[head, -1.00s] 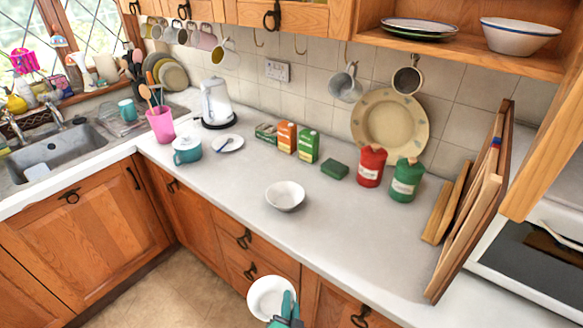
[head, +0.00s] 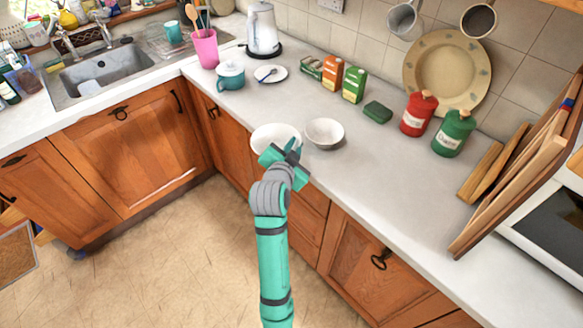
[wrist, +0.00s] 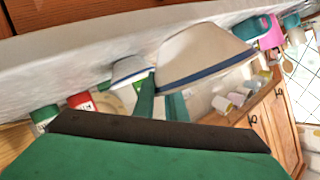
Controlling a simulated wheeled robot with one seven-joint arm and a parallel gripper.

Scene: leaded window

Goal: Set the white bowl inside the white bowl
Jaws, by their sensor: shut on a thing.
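My gripper (head: 292,149) is shut on the rim of one white bowl (head: 272,136), holding it over the front edge of the counter. In the wrist view this held bowl (wrist: 203,52) is large and near, with a blue band at its rim, and the green fingers (wrist: 162,103) reach its edge. The other white bowl (head: 324,132) stands upright on the counter just right of the held one. In the wrist view it is the smaller, farther bowl (wrist: 130,70), left of the held bowl. I cannot tell how high the held bowl is above the counter.
Behind are a teal pot (head: 230,76), a small plate (head: 270,73), several boxes and a green sponge (head: 377,112). Red (head: 418,114) and green (head: 453,134) canisters stand right, near leaning boards (head: 520,165).

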